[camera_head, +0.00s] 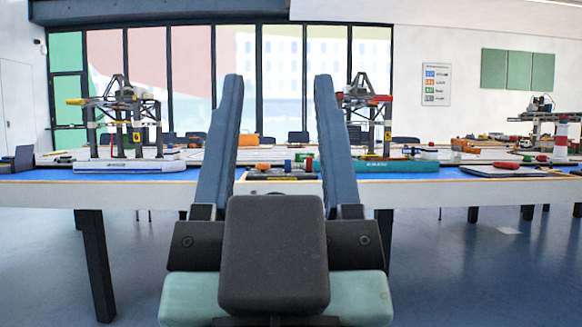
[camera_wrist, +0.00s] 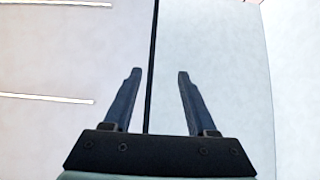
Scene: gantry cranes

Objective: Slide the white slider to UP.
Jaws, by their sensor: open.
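My gripper (camera_head: 278,77) stands upright in the middle of the head view, with its two blue-grey fingers wide apart and nothing between them. It also shows open and empty in the wrist view (camera_wrist: 159,72), against pale surfaces that look like ceiling or wall. I cannot make out the white slider or an UP mark in either view. A dark flat panel (camera_head: 283,173) lies on the table behind the gripper, partly hidden by it. Small red, green and orange pieces show near it.
A long table (camera_head: 140,195) with a blue top crosses the head view beyond my gripper. A gantry crane (camera_head: 129,160) stands at left, another (camera_head: 372,110) right of centre. A dark tray (camera_head: 503,171) lies at right. The blue floor in front of the table looks clear.

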